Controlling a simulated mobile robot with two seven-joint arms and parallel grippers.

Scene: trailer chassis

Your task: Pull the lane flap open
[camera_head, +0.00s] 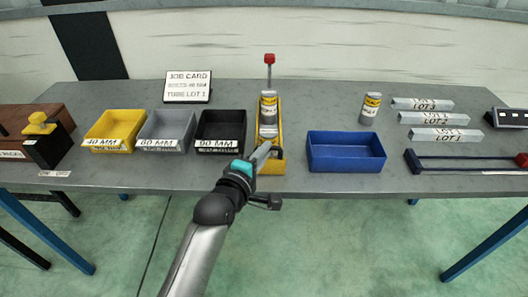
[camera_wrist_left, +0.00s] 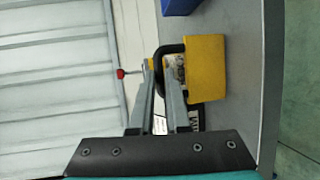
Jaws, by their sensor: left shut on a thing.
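The yellow lane (camera_head: 278,110) stands near the middle of the bench with labelled tubes (camera_head: 268,104) in it. Its yellow flap (camera_head: 270,168) is at the front end, partly hidden by my gripper. In the left wrist view the flap shows as a yellow block (camera_wrist_left: 206,68) with a black loop handle (camera_wrist_left: 165,49) beside it. My left gripper (camera_head: 266,150) reaches the lane's front; its fingertips (camera_wrist_left: 164,66) are shut on the handle. The exact contact is small and partly hidden. My right gripper is not in view.
Yellow (camera_head: 113,128), grey (camera_head: 167,130) and black (camera_head: 221,131) bins stand left of the lane. A blue bin (camera_head: 345,152) and a single tube (camera_head: 370,108) are to its right. A red-topped post (camera_head: 269,62) rises behind. The floor in front is clear.

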